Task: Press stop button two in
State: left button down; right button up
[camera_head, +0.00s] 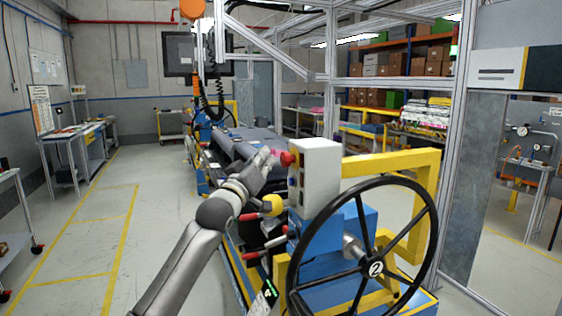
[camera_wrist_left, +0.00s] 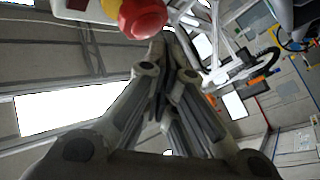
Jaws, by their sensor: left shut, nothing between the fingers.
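The red stop button (camera_head: 287,159) sticks out from the left side of the white control box (camera_head: 320,168), above the handwheel (camera_head: 362,262) marked 2. In the left wrist view the red button (camera_wrist_left: 143,18) shows large at the top, with a yellow part behind it. My left gripper (camera_head: 270,155) is shut and empty, its fingertips pointing at the button from the left. In the left wrist view the closed fingertips (camera_wrist_left: 160,47) lie just below and right of the button. I cannot tell whether they touch it. My right gripper is not in view.
A yellow knob (camera_head: 272,205) and red-tipped levers (camera_head: 252,256) sit below my left wrist. A yellow frame (camera_head: 428,180) stands behind the wheel. A metal post (camera_head: 460,150) rises at the right.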

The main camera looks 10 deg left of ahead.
pick_arm(q)
jog(key=shift+d, duration=0.1)
dwell(0.4)
jog(key=shift+w+d, duration=0.25)
jog(key=shift+w+d+p, duration=0.2)
jog(key=shift+d+p, duration=0.15)
jog(key=shift+p, duration=0.05)
dwell(0.7)
jog(key=shift+a, duration=0.15)
jog(key=shift+s+a, duration=0.45)
jog(key=shift+a, duration=0.1)
